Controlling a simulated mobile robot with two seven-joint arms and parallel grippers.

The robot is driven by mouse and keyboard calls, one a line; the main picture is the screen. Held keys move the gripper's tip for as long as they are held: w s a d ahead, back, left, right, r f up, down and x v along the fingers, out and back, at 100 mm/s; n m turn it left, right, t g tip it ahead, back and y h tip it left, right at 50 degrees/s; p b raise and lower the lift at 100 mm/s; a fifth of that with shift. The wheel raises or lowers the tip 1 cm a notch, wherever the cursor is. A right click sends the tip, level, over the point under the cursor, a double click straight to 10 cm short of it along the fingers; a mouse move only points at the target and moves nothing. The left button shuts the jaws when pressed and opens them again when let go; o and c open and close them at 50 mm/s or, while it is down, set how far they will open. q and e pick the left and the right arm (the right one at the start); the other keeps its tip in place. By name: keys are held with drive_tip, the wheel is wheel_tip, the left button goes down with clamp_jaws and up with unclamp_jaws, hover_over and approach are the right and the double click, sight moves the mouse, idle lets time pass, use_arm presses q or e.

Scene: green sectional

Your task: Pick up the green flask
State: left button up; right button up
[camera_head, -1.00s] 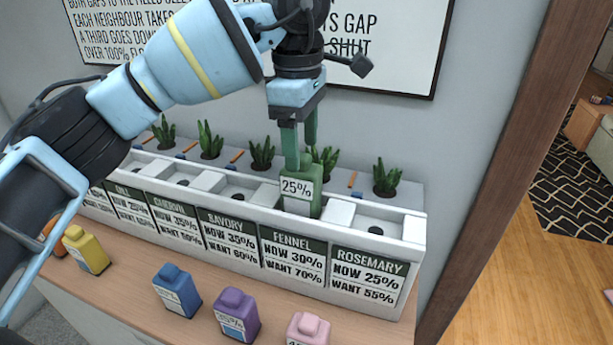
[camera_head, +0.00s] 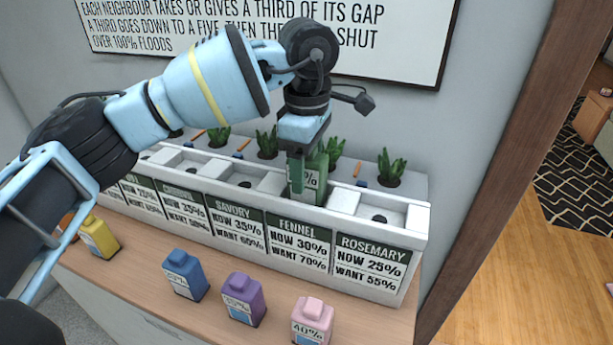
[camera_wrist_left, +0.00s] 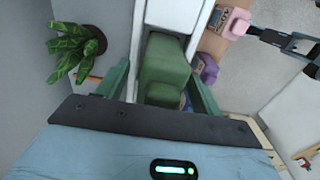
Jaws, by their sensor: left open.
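The green flask (camera_head: 310,187) stands upright in the white planter's slot above the FENNEL label (camera_head: 296,242). Its white percentage label is partly covered by a finger. My left gripper (camera_head: 307,172) reaches down at the flask from above, open. In the left wrist view the flask (camera_wrist_left: 165,70) lies between the two green fingers (camera_wrist_left: 160,88), with the left finger visibly apart from it. Whether the right finger touches it I cannot tell. My right gripper does not show in the head view.
The white planter (camera_head: 415,222) has labelled slots, with plants (camera_head: 391,168) behind. Blue (camera_head: 186,276), purple (camera_head: 244,300), pink (camera_head: 312,321) and yellow (camera_head: 98,237) flasks stand on the wooden top in front. A wall sign (camera_head: 270,30) hangs behind; a brown door frame (camera_head: 500,170) is right.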

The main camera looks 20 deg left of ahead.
use_arm(q)
drive_tip(key=shift+f, duration=0.55)
drive_tip(key=c, duration=1.2)
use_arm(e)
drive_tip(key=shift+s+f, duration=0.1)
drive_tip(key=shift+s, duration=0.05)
use_arm(q)
drive_tip(key=shift+r, duration=0.1)
drive_tip(key=shift+r, duration=0.6)
wheel_tip(320, 180, up, 2)
drive_tip(key=shift+r, duration=0.1)
drive_tip(key=shift+s+d+r+b, duration=0.25)
drive_tip(key=shift+s+d, duration=0.5)
drive_tip(key=shift+s, duration=1.85)
drive_tip(key=shift+s+d+r+b, duration=0.2)
drive_tip(key=shift+s+d, duration=0.5)
drive_tip(key=shift+s, duration=1.85)
drive_tip(key=shift+s+d+r+b, duration=0.25)
drive_tip(key=shift+s+d, duration=0.5)
drive_tip(key=shift+s, duration=1.85)
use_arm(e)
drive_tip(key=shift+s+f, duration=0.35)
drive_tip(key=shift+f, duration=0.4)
